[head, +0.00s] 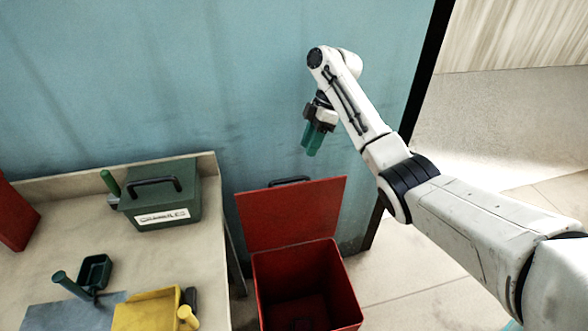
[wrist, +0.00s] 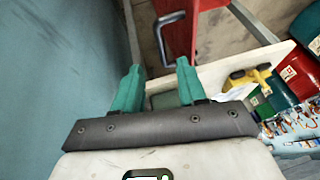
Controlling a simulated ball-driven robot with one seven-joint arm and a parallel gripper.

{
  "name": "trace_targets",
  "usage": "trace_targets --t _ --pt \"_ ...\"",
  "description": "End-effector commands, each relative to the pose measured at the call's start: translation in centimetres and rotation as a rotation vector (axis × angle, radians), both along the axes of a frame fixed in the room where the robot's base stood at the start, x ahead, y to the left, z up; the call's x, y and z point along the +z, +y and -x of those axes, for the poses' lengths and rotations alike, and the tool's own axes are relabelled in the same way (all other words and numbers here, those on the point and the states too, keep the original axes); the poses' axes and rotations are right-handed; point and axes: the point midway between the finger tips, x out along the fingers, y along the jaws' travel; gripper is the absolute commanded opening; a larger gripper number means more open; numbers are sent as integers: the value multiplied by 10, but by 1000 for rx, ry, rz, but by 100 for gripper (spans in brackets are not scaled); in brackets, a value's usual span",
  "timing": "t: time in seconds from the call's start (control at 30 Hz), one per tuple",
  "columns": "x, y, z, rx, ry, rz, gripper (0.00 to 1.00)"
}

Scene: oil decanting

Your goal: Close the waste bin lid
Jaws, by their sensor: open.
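The red waste bin (head: 305,285) stands on the floor right of the bench, and its inside shows empty. Its red lid (head: 292,215) is open, raised upright at the back rim. A dark handle (head: 289,181) sticks out behind the lid's upper edge. My gripper (head: 312,152) has teal fingers and hangs above the lid, slightly right of the handle, apart from both. In the wrist view my gripper (wrist: 158,75) has its fingers apart with nothing between them. The handle (wrist: 165,40) shows beyond the fingertips, on the lid (wrist: 195,25).
A bench (head: 75,187) at left bears a labelled dark green box (head: 165,200), a small green scoop (head: 94,272) and a yellow tray (head: 148,312). A blue wall (head: 230,80) stands close behind the bin. Bare floor (head: 410,265) lies right of the bin.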

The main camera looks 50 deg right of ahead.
Motion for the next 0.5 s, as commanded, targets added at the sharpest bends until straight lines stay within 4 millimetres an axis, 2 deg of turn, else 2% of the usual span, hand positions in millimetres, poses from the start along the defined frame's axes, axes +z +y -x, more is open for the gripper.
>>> trace_targets --t 0.03,0.2,0.5 --pt "-12 5 -1 2 1 -2 41" --pt "-38 17 -3 1 3 -2 41" --pt "-76 35 -7 0 2 -1 41"
